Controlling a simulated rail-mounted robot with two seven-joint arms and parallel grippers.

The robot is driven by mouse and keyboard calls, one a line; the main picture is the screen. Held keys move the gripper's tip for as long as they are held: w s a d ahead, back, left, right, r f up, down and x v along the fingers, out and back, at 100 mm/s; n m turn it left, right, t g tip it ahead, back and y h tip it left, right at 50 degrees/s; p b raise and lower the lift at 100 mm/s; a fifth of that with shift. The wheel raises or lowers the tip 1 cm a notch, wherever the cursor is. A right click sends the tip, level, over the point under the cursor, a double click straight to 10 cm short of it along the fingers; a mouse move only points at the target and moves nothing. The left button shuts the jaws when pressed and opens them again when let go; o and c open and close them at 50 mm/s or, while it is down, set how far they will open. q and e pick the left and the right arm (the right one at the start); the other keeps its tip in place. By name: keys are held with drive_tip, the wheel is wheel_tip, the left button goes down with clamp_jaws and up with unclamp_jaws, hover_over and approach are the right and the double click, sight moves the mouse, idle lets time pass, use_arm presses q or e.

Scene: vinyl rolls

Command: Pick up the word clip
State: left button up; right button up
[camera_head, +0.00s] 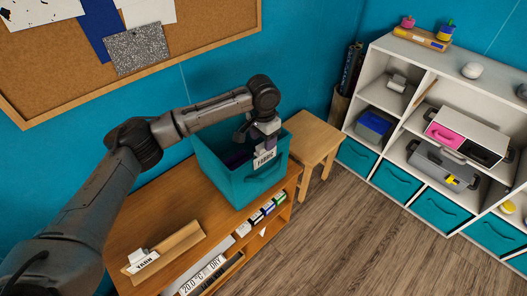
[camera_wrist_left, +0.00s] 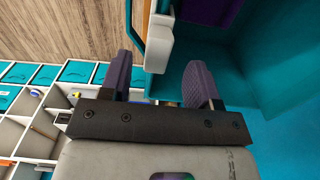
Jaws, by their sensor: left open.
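A white word clip reading "FABRIC" (camera_head: 264,158) sits on the front rim of a teal bin (camera_head: 236,194). My left gripper (camera_head: 267,136) is just above the clip, at the bin's rim. In the left wrist view, my left gripper (camera_wrist_left: 160,80) is open, with one dark finger on each side of the white clip (camera_wrist_left: 157,45). The fingers appear apart from the clip. A second white clip reading "YARN" (camera_head: 143,261) lies on a wooden holder (camera_head: 178,246) at the front left. My right gripper is not in view.
The bin stands on a wooden cabinet (camera_head: 180,215) beside a small wooden stool (camera_head: 314,137). Several small boxes and a temperature display (camera_head: 203,274) sit in the cabinet's side shelf. A white shelf unit (camera_head: 452,62) with teal drawers stands right. The floor between is clear.

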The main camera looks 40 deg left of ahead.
sight(263, 145)
use_arm(q)
drive_tip(key=shift+s+d+f+p, duration=0.1)
drive_tip(key=shift+f+p, duration=0.2)
drive_tip(key=shift+f, duration=1.05)
drive_tip(key=shift+s+d+f+p, duration=0.1)
drive_tip(key=shift+f+p, duration=0.15)
drive_tip(key=shift+f, duration=1.1)
drive_tip(key=c, duration=1)
drive_tip(key=shift+r, duration=0.1)
